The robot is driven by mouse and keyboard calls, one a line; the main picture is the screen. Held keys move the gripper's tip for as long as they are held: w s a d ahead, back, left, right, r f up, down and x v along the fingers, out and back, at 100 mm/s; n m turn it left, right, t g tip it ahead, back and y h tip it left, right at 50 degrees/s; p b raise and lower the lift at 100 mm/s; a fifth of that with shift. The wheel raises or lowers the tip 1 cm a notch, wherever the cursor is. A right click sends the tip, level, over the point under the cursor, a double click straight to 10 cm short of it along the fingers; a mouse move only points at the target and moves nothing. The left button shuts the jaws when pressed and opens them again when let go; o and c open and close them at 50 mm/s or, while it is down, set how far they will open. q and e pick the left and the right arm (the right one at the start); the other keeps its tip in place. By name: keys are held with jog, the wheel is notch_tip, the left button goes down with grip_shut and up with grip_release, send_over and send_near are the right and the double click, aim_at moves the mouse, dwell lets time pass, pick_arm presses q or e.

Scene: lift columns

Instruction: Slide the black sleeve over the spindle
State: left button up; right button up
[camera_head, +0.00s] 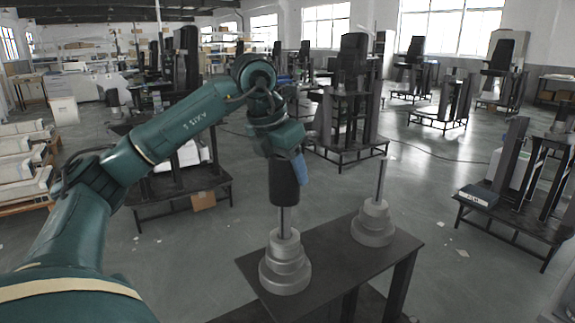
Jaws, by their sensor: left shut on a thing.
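The black sleeve (284,184) is upright in the middle of the head view. My left gripper (291,158) is shut on it from above, with a blue finger part along its right side. Directly below is a spindle, a thin grey rod (283,221) on a stepped round base (284,268). The rod's lower part shows beneath the sleeve, and its top is hidden by the sleeve. The rod lines up with the sleeve; I cannot tell whether the sleeve is around its top or in front of it. The sleeve is clear of the base. My right gripper is not in view.
A second spindle (379,181) on a similar stepped base stands bare to the right on the same dark table (343,269). Several dark stands and benches are farther back. A bench with a blue-grey box (478,195) is at right. Grey floor between them is open.

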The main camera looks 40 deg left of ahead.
aim_at(287, 205)
pick_arm(q)
jog(key=shift+f+b, duration=0.5)
jog(key=shift+f, duration=0.3)
jog(key=shift+f+b, duration=0.7)
jog(key=shift+f, duration=0.25)
jog(key=shift+f+b, duration=0.55)
jog(key=shift+f, duration=0.15)
jog(key=shift+f+b, duration=1)
jog(key=shift+f, duration=0.65)
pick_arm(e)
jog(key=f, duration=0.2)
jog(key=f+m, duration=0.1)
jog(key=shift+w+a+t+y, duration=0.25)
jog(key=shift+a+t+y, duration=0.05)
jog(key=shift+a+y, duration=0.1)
pick_arm(q)
jog(key=o, duration=1.5)
jog(key=shift+f, duration=0.1)
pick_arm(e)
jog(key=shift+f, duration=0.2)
